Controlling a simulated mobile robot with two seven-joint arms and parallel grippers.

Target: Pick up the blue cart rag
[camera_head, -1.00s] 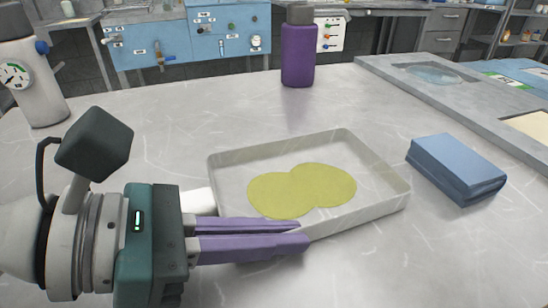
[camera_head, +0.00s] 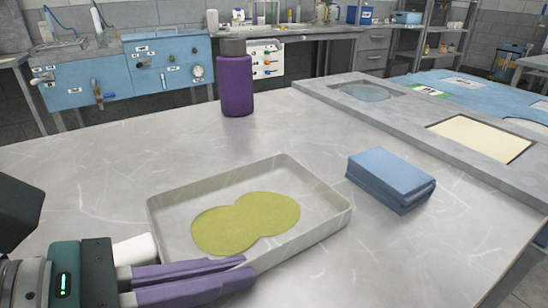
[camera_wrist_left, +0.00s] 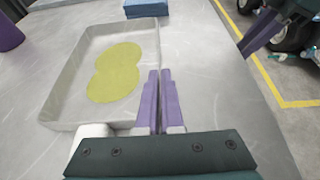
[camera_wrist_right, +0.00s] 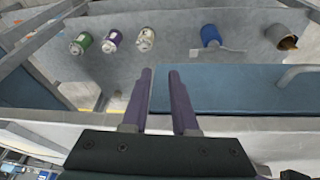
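The blue cart rag (camera_head: 390,180) is a folded blue block lying flat on the grey table, right of the shallow tray. Its near end shows at the top of the left wrist view (camera_wrist_left: 146,9). My left gripper (camera_head: 250,272) is low at the tray's near side, well short of the rag. Its purple fingers lie nearly together with nothing between them; they also show in the left wrist view (camera_wrist_left: 160,72). My right gripper (camera_wrist_right: 160,72) shows in its own wrist view, with a clear empty gap between its fingers, away from the rag.
The grey tray (camera_head: 335,222) holds a yellow-green puddle (camera_head: 246,222). A white object (camera_head: 136,249) lies beside my left gripper. A purple bottle (camera_head: 235,82) stands at the back. A raised grey ledge (camera_head: 405,125) runs along the right. Table around the rag is clear.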

